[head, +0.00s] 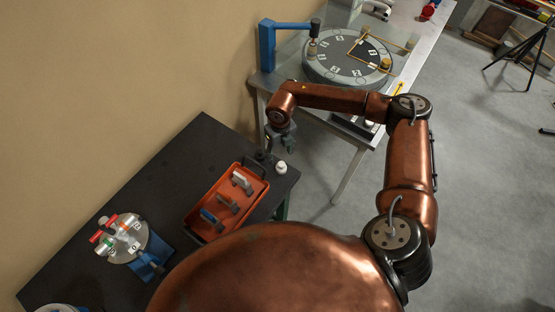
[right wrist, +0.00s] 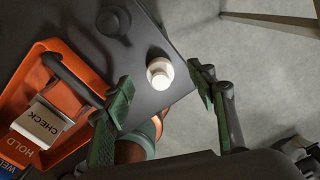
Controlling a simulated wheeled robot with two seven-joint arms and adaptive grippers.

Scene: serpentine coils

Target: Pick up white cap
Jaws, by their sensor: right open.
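The white cap (head: 281,168) stands on the black table near its right corner, just right of the orange tray. In the right wrist view the white cap (right wrist: 160,73) is near the table's edge, ahead of and between the two green fingertips. My right gripper (head: 280,143) is above and behind the cap in the head view. In the right wrist view my right gripper (right wrist: 160,95) is open and empty, its fingers wide apart and not touching the cap. My left gripper is not in view.
The orange tray (head: 247,212) holds several labelled blocks and has dark handles. A dark round knob (right wrist: 113,21) sits beside the cap. A grey disc with red handles (head: 125,240) is at the left. Another table holds a large round dial (head: 347,80).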

